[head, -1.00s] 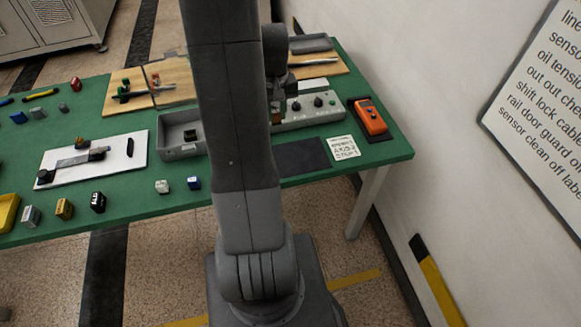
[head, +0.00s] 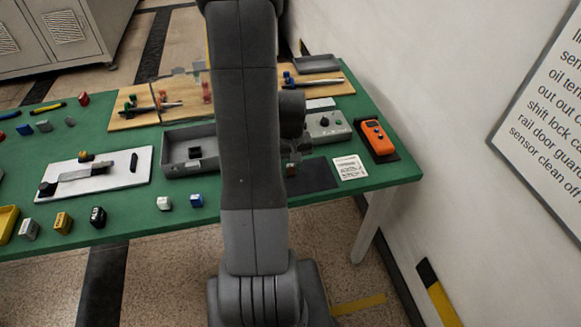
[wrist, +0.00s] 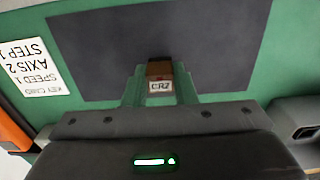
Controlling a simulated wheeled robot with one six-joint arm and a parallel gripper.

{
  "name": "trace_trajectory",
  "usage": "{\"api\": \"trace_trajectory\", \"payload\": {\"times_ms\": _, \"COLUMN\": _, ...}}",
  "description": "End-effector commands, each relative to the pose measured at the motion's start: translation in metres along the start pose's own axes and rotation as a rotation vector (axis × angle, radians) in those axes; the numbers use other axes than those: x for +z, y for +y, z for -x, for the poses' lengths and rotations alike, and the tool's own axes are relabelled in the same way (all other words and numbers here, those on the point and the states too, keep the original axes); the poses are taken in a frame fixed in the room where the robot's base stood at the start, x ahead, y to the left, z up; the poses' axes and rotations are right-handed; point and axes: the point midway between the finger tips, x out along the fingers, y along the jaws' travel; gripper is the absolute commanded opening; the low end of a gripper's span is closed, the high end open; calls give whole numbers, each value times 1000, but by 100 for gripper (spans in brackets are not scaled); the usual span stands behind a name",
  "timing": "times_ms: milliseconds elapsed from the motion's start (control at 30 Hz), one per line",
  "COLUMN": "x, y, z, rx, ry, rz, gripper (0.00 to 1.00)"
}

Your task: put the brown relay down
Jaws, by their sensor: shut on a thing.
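The brown relay (wrist: 159,69), with a white label reading CR7, is between the fingers of my gripper (wrist: 160,78) in the wrist view. The gripper is shut on it. In the head view the relay (head: 291,170) shows small below my gripper (head: 296,156), at the left part of a dark flat mat (head: 318,175). The mat (wrist: 215,50) lies behind and around the relay in the wrist view. I cannot tell whether the relay touches the mat or hangs just above it. My arm hides part of the mat's left side in the head view.
A printed card (head: 350,167) lies right of the mat, and an orange meter (head: 375,138) beyond it. A grey control box (head: 328,126) stands behind the mat. A grey tray (head: 178,167) with a dark block is to the left. The rest of the mat looks bare.

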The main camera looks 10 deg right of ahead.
Motion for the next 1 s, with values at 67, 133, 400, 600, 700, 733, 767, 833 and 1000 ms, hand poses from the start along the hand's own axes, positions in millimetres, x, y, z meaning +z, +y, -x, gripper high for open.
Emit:
{"api": "trace_trajectory", "payload": {"times_ms": 67, "x": 0, "y": 0, "z": -7, "rx": 0, "ry": -2, "rz": 0, "gripper": 0}}
{"api": "trace_trajectory", "payload": {"times_ms": 133, "x": 0, "y": 0, "z": -9, "rx": 0, "ry": 0, "rz": 0, "gripper": 0}}
{"api": "trace_trajectory", "payload": {"times_ms": 400, "x": 0, "y": 0, "z": -10, "rx": 0, "ry": 1, "rz": 0, "gripper": 0}}
{"api": "trace_trajectory", "payload": {"times_ms": 600, "x": 0, "y": 0, "z": -14, "rx": 0, "ry": 0, "rz": 0, "gripper": 34}}
{"api": "trace_trajectory", "payload": {"times_ms": 700, "x": 0, "y": 0, "z": -13, "rx": 0, "ry": 0, "rz": 0, "gripper": 46}}
{"api": "trace_trajectory", "payload": {"times_ms": 733, "x": 0, "y": 0, "z": -13, "rx": 0, "ry": 0, "rz": 0, "gripper": 46}}
{"api": "trace_trajectory", "payload": {"times_ms": 767, "x": 0, "y": 0, "z": -13, "rx": 0, "ry": 0, "rz": 0, "gripper": 46}}
{"api": "trace_trajectory", "payload": {"times_ms": 833, "x": 0, "y": 0, "z": -13, "rx": 0, "ry": 0, "rz": 0, "gripper": 46}}
{"api": "trace_trajectory", "payload": {"times_ms": 1000, "x": 0, "y": 0, "z": -11, "rx": 0, "ry": 0, "rz": 0, "gripper": 46}}
